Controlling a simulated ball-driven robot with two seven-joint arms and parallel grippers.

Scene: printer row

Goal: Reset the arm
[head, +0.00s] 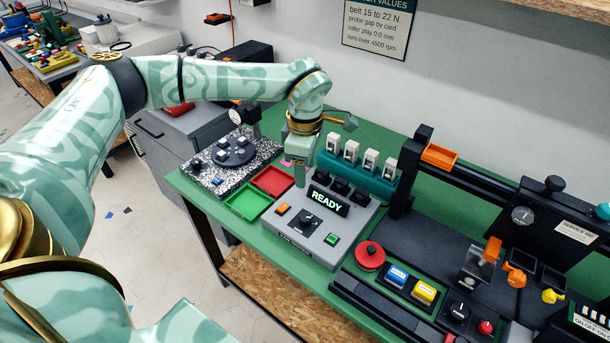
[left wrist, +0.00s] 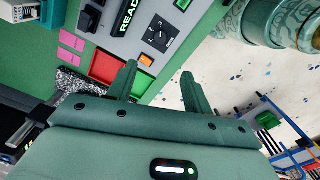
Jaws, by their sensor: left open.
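My left arm, in pale green patterned covers, reaches in from the left in the head view. Its gripper (head: 299,178) points down behind the left part of a grey control box (head: 308,239) whose display (head: 327,200) reads READY. In the left wrist view the gripper (left wrist: 158,72) is open, with two green fingers apart and nothing between them. The same box (left wrist: 150,32), with its dial and orange button, shows beyond the fingertips. My right gripper is in neither view.
A red tray (head: 272,181) and a green tray (head: 248,203) lie left of the box. A speckled plate with a round fixture (head: 235,153) stands farther left. A teal rack (head: 356,176) stands behind the box. A dark machine (head: 480,225) fills the right side.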

